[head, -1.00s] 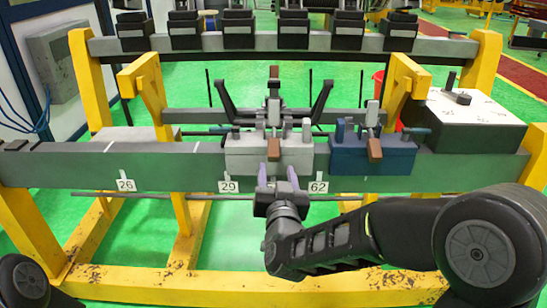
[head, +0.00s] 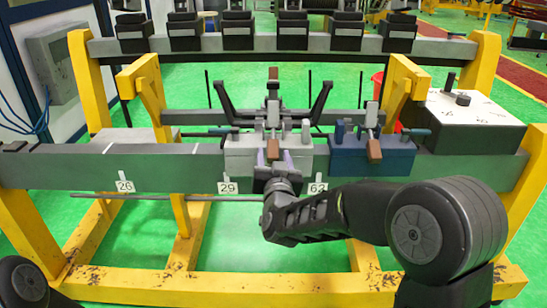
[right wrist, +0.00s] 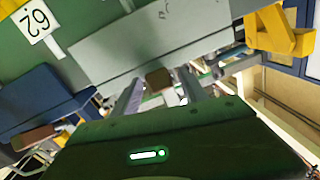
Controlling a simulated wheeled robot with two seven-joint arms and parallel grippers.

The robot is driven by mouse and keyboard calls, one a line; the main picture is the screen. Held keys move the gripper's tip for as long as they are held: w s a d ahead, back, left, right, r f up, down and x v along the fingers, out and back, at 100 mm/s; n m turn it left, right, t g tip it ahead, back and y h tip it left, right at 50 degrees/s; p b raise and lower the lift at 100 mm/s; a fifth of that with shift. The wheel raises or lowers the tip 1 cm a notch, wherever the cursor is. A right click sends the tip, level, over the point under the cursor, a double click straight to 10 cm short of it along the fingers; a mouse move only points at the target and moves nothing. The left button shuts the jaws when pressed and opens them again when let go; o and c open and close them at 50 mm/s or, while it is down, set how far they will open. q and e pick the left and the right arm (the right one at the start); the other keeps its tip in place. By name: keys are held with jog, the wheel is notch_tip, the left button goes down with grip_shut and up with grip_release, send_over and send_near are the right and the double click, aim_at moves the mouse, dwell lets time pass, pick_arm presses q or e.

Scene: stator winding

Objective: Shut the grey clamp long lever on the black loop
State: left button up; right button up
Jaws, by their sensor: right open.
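The grey clamp (head: 238,155) sits on the front beam in the head view. Its brown-tipped lever (head: 273,148) points forward at the front of the clamp. In the right wrist view the brown grip (right wrist: 158,78) shows between the fingers. My right gripper (head: 272,160) is open at the front of the grey clamp, with a finger on each side of the grip; I cannot tell whether they touch it. The black loop (head: 322,98) rises behind the clamp on both sides; its middle is partly hidden by the clamp parts. My left gripper is not in view.
A blue clamp (head: 350,160) with its own brown-tipped lever (head: 375,150) stands just right of the grey one. A white-topped black box (head: 480,108) is at the right. Labels 29 (head: 230,188) and 62 (head: 317,189) hang below.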

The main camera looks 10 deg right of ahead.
grip_shut()
dwell(0.3)
dwell(1.0)
